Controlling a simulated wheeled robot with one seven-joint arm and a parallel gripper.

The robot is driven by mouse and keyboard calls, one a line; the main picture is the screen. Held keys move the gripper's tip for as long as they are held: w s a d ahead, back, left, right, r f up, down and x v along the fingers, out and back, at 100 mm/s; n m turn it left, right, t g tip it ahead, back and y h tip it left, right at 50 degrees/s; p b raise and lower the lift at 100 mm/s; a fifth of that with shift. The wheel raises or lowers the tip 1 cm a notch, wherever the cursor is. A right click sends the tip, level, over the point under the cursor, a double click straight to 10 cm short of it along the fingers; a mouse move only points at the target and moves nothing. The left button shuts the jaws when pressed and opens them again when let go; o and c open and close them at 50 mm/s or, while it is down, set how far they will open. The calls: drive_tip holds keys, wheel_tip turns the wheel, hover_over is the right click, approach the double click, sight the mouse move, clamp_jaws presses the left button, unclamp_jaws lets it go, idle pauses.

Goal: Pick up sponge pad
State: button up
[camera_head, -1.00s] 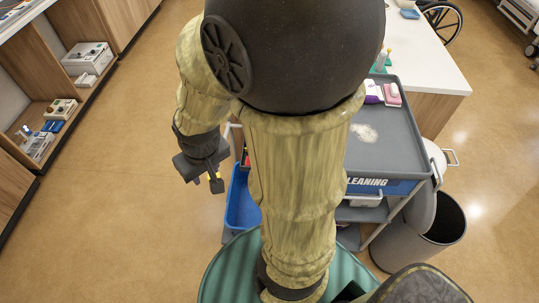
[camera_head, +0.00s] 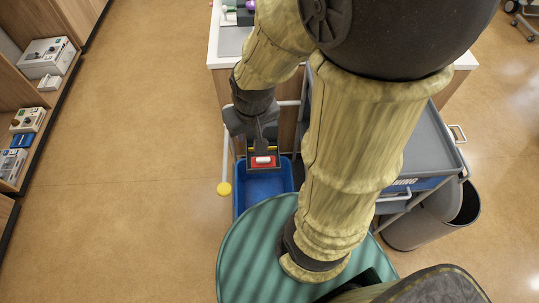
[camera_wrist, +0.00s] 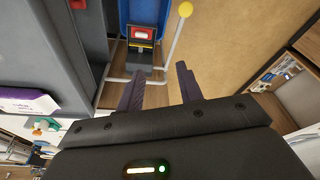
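I cannot pick out the sponge pad with certainty. In the wrist view a white and purple item (camera_wrist: 28,100) with lettering lies on the grey cart top (camera_wrist: 30,55) at the left; I cannot tell whether it is the pad. In the head view my arm hides most of the cart top (camera_head: 432,145), and no such item shows there. My gripper (camera_wrist: 158,82) has its two fingers apart with nothing between them. It is off to the side of the purple item, not touching it.
A red item (camera_head: 263,161) sits at the bin's back edge. A white rod with a yellow knob (camera_head: 224,189) sticks out left of the bin. A grey waste bin (camera_head: 415,229) stands right of the cart. Floor on the left is clear, up to wooden shelves (camera_head: 18,88).

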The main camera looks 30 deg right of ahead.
drive_tip(key=shift+w+a, duration=0.15)
drive_tip(key=shift+a, duration=0.05)
drive_tip(key=o, duration=0.3)
drive_tip(key=shift+s, duration=0.2)
drive_tip(key=o, duration=0.7)
drive_tip(key=x, duration=0.1)
drive_tip(key=b+x, duration=0.2)
drive_tip(key=shift+w+d, duration=0.2)
drive_tip(key=shift+d, duration=0.05)
drive_tip(key=w+d+f+m+b, duration=0.1)
drive_tip(key=w+d+f+b, duration=0.1)
drive_tip(key=f, duration=0.7)
drive_tip(key=w+d+f+m+b, duration=0.2)
drive_tip(key=w+d+f+b, duration=0.1)
drive_tip(key=w+f+b, duration=0.2)
drive_tip(key=w+d+f+m+h+b, duration=0.1)
drive_tip(key=w+d+f+b, duration=0.2)
drive_tip(key=f+b, duration=0.4)
wheel_tip(320, 180, down, 6)
drive_tip(key=shift+w+d+f+m, duration=0.1)
drive_tip(key=shift+w+d+m, duration=0.15)
drive_tip(key=shift+w, duration=0.3)
drive_tip(key=b, duration=0.6)
hover_over(263, 162)
wheel_tip(263, 162, down, 12)
drive_tip(key=shift+s+a+r, duration=0.1)
drive_tip(key=shift+s+r, duration=0.05)
drive_tip(key=shift+r, duration=0.05)
